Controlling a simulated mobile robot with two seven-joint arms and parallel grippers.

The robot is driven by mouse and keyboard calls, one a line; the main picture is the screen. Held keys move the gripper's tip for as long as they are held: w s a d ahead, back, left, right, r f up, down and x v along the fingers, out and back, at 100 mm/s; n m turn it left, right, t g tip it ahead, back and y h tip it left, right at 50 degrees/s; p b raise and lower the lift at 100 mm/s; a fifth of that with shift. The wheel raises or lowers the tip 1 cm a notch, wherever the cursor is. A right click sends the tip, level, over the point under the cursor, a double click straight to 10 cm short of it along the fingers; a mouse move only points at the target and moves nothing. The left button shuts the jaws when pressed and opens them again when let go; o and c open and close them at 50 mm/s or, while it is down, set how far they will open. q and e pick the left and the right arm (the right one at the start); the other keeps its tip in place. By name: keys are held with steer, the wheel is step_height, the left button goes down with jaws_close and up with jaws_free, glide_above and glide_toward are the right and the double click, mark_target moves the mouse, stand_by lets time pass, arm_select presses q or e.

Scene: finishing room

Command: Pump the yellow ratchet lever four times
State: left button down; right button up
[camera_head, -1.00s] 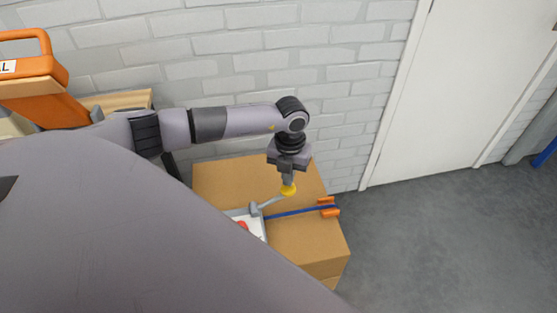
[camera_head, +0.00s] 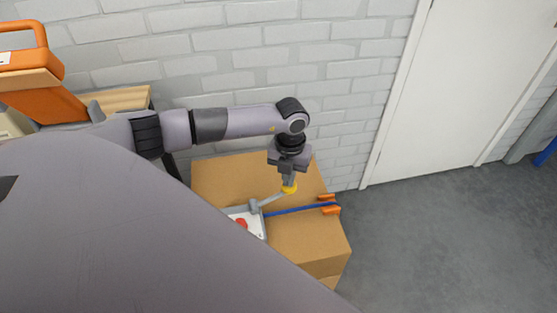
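The ratchet lever (camera_head: 270,199) is a grey arm with a yellow knob (camera_head: 289,189) at its far right end. It rises from a grey bracket on a pale plate (camera_head: 257,225) on top of a cardboard-brown box. My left gripper (camera_head: 288,182) points down from above, with its fingertips at the yellow knob. The fingers look close together around or against the knob; their exact grip is too small to tell. My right gripper is not in view.
A blue strap (camera_head: 293,211) runs across the brown box (camera_head: 303,240) to orange end pieces (camera_head: 328,204). A white brick wall stands close behind. An orange case (camera_head: 40,90) is at upper left. Open grey floor and a white door (camera_head: 450,90) lie to the right.

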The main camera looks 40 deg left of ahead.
arm_select(q)
steer(key=shift+s+f, duration=0.1)
steer(key=shift+f, duration=0.1)
steer(key=shift+f+b, duration=0.35)
steer(key=shift+f, duration=0.1)
steer(key=shift+f, duration=0.1)
steer(key=shift+w+d+f+b, duration=0.1)
steer(key=shift+w+f+b, duration=0.25)
steer(key=shift+b, duration=0.25)
